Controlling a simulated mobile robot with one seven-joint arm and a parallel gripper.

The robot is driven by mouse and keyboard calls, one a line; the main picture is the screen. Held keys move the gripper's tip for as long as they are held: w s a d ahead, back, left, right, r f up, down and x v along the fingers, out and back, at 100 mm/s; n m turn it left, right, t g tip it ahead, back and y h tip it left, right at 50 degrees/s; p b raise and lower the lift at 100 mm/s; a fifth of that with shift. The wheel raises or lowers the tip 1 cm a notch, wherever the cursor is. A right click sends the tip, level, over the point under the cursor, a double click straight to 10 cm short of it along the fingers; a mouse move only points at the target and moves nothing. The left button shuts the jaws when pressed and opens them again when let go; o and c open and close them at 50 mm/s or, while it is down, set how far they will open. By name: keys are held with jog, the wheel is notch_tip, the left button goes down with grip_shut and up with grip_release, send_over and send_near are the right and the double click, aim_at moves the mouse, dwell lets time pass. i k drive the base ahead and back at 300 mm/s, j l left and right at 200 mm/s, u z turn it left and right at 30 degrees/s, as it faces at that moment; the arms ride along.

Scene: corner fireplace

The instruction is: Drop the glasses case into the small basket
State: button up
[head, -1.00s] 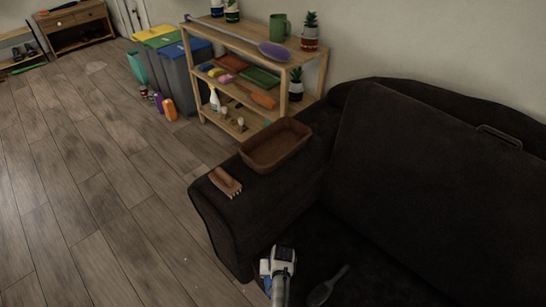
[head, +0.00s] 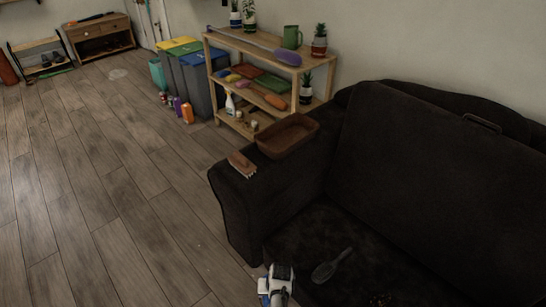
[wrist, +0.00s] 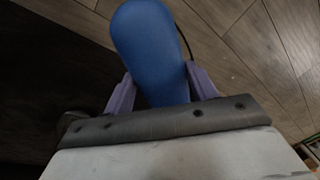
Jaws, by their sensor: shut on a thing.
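The blue glasses case (wrist: 150,45) is in my gripper (wrist: 158,88) in the wrist view. The two purple fingers are shut on its sides, and its rounded end points away from the wrist. In the head view only my white wrist shows at the bottom edge, in front of the sofa seat; the fingers cannot be made out there. The small basket (head: 293,145) is a brown, open, rectangular one on the sofa's left armrest. It is farther off than my wrist and looks empty.
A wooden brush (head: 242,164) lies on the armrest beside the basket. A dark hairbrush-like thing (head: 332,266) lies on the dark sofa's seat. A wooden shelf (head: 262,95) with plants and several items stands behind the armrest. The floor (head: 120,215) at left is clear.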

aim_at(291, 141)
jog(key=u, duration=1.05)
jog(key=i+u, duration=0.2)
jog(key=u, duration=0.15)
jog(key=i+u, duration=0.3)
jog(key=i+l, duration=0.2)
jog(key=i, duration=0.2)
jog(key=i+l, duration=0.25)
jog(key=i, duration=0.2)
jog(key=i+l, duration=0.1)
jog(key=i, duration=1.95)
jog(key=i+j+z, duration=0.1)
jog(key=i+z, duration=0.25)
jog(key=i, duration=0.45)
jog(key=z, duration=2.25)
